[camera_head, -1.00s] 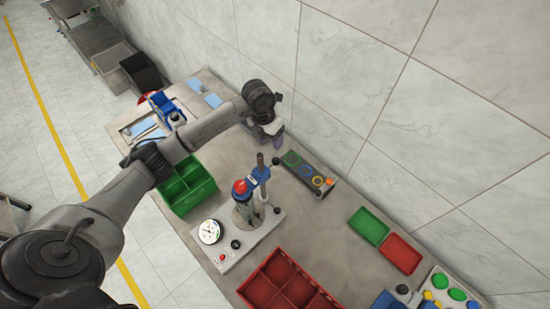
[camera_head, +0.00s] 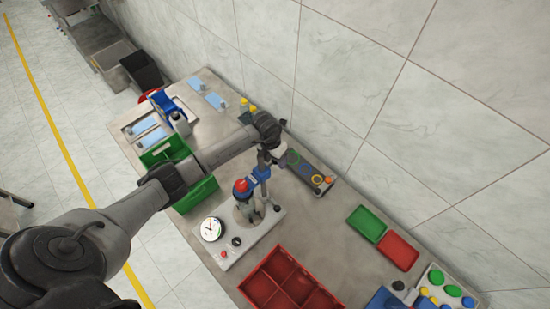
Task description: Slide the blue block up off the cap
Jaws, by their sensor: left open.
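A blue block (camera_head: 261,174) sits on the upright post of a small press-like station (camera_head: 252,236), beside a red round top (camera_head: 241,185). My left gripper (camera_head: 271,159) is just above and behind the blue block, close to the top of the post. Its fingers are small and partly hidden by the wrist, and I cannot tell whether they touch the post. The jaws are open and I see nothing held in them. I cannot make out a cap under the block. My right gripper is not in view.
A white dial (camera_head: 211,229) is on the station's base. A green bin (camera_head: 196,194) stands to the left, under my forearm. A red divided tray (camera_head: 254,290) is in front. A dark strip with coloured rings (camera_head: 311,174) lies behind right, near the wall.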

